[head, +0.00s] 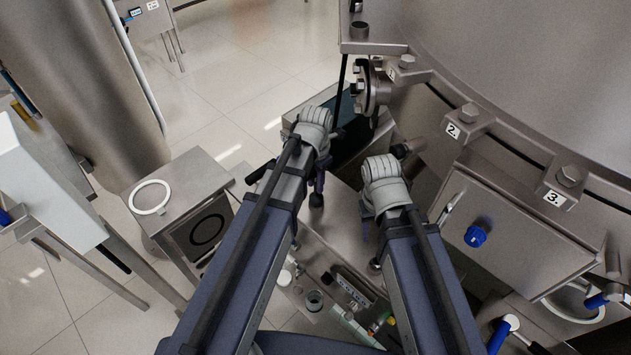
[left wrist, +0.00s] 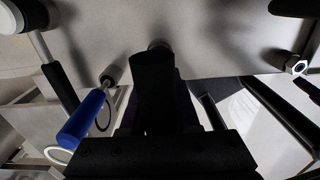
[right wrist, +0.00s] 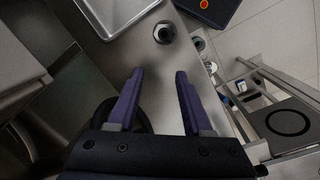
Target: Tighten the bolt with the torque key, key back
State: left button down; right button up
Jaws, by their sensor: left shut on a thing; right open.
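My left gripper (head: 318,186) is shut and points down over a steel surface in the middle of the head view. In the left wrist view it closes around a dark, narrow thing (left wrist: 154,85), which looks like the torque key; its ends are mostly hidden by the jaws. A round metal head (left wrist: 158,44) shows just beyond it; I cannot tell whether they touch. A hex bolt (left wrist: 296,65) sits at the right of that view. My right gripper (head: 368,222) is open and empty; its purple fingers (right wrist: 159,85) stand apart above steel, near a dark round post (right wrist: 165,32).
A large steel vessel with clamps numbered 2 (head: 463,127) and 3 (head: 561,191) fills the right. A steel box (head: 176,188) bearing a white ring stands left. A blue-handled tool (left wrist: 82,121) lies close left of the left gripper.

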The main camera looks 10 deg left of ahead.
pick_arm(q)
jog(key=shift+f, duration=0.15)
dwell(0.5)
jog(key=shift+f+b, duration=0.25)
jog(key=shift+b, duration=0.1)
dwell(0.4)
jog(key=c, duration=0.6)
grip_release()
